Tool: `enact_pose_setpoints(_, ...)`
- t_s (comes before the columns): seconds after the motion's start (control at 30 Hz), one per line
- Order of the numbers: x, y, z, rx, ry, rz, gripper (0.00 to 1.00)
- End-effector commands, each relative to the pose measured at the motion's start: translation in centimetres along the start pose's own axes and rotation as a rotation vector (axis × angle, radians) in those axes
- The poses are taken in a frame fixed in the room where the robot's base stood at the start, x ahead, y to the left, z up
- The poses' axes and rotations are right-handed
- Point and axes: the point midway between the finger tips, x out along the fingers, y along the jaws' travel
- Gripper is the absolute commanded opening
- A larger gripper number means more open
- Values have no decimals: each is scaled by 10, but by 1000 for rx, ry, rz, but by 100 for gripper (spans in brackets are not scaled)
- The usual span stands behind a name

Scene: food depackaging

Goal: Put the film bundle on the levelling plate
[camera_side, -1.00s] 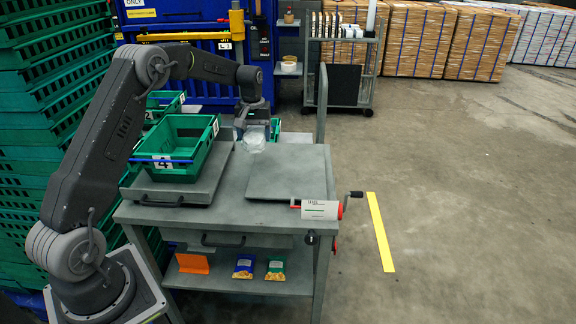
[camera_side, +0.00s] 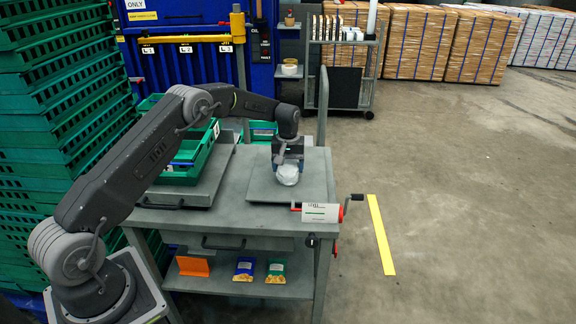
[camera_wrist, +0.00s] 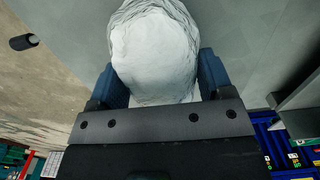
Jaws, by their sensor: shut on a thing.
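The film bundle (camera_side: 288,175) is a pale, crumpled, roundish lump. My gripper (camera_side: 288,158) is shut on it, over the grey levelling plate (camera_side: 262,190) on the right half of the cart top. In the wrist view the film bundle (camera_wrist: 155,55) fills the space between the two blue fingers of my gripper (camera_wrist: 158,80). The grey plate surface (camera_wrist: 245,40) shows behind it. Whether the bundle touches the plate or hangs just above it, I cannot tell.
A green crate (camera_side: 186,170) stands on a grey tray (camera_side: 205,190) left of the plate, partly behind my arm. A crank handle (camera_side: 355,198) and a white card (camera_side: 320,212) are at the cart's right edge. Snack packets (camera_side: 244,268) lie on the lower shelf.

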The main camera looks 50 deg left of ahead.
Motion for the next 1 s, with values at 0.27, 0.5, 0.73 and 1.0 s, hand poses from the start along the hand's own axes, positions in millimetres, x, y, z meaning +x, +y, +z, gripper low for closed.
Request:
enact_pose_setpoints(0.27,1,0,0,0,1,0,51)
enact_pose_setpoints(0.5,2,0,0,0,1,0,92)
enact_pose_setpoints(0.73,2,0,0,0,1,0,99)
enact_pose_setpoints(1.0,-15,0,-1,0,4,2,99)
